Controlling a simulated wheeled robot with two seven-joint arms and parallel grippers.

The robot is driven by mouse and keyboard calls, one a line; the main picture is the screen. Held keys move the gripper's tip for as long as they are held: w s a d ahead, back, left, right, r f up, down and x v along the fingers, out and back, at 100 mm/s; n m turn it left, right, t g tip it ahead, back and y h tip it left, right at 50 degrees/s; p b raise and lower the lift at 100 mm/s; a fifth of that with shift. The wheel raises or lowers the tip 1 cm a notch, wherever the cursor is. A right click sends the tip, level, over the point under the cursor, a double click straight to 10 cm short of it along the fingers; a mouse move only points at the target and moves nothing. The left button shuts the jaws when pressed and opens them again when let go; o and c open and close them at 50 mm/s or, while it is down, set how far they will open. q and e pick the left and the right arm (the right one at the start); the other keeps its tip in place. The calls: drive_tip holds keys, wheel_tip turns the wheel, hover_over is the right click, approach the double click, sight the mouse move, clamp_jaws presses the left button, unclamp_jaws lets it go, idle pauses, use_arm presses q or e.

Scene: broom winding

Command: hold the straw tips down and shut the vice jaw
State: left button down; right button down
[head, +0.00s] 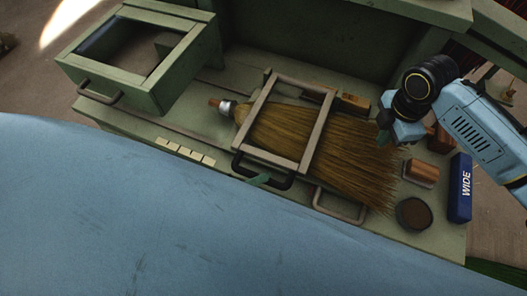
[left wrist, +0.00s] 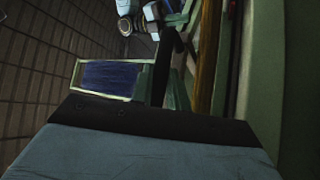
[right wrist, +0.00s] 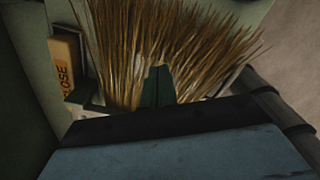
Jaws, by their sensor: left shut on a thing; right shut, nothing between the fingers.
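The broom (head: 345,150) lies on the green bench, its straw fanned to the right. Its straw tips also fill the right wrist view (right wrist: 190,40). A pale rectangular vice jaw frame (head: 316,135) lies across the straw, with a black handle (head: 283,185) on its near side. My left gripper (head: 258,180) is shut on this handle; the handle also shows in the left wrist view (left wrist: 166,70). My right gripper (head: 386,122) is shut and empty, its green fingers against or just above the straw near the tips. They also show in the right wrist view (right wrist: 158,88); contact is not clear.
A green open box (head: 150,95) stands at the left. On the right are a blue WIDE block (head: 460,190), a round dark dish (head: 413,213) and a brown block (head: 420,172). A block marked CLOSE (right wrist: 66,62) stands beside the straw. My left arm covers the near area.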

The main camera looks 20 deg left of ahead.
sight(372, 152)
use_arm(q)
drive_tip(key=shift+w+a+f, duration=0.2)
drive_tip(key=shift+w+a, duration=0.05)
drive_tip(key=shift+w, duration=0.1)
drive_tip(key=c, duration=1.8)
unclamp_jaws()
drive_tip(key=o, duration=0.4)
drive_tip(key=shift+w, duration=0.2)
use_arm(e)
drive_tip(key=shift+w+a+f, duration=0.1)
drive_tip(key=shift+w+f, duration=0.1)
drive_tip(key=shift+w, duration=0.15)
use_arm(q)
drive_tip(key=shift+o, duration=0.2)
drive_tip(key=shift+s, duration=0.3)
use_arm(e)
drive_tip(key=shift+s+r, duration=0.1)
drive_tip(key=shift+s, duration=0.05)
use_arm(q)
drive_tip(key=v, duration=1.1)
drive_tip(key=shift+s+a, duration=0.25)
drive_tip(key=shift+a, duration=0.05)
drive_tip(key=shift+f, duration=0.1)
use_arm(e)
drive_tip(key=shift+f, duration=2.35)
use_arm(q)
drive_tip(key=shift+c, duration=0.5)
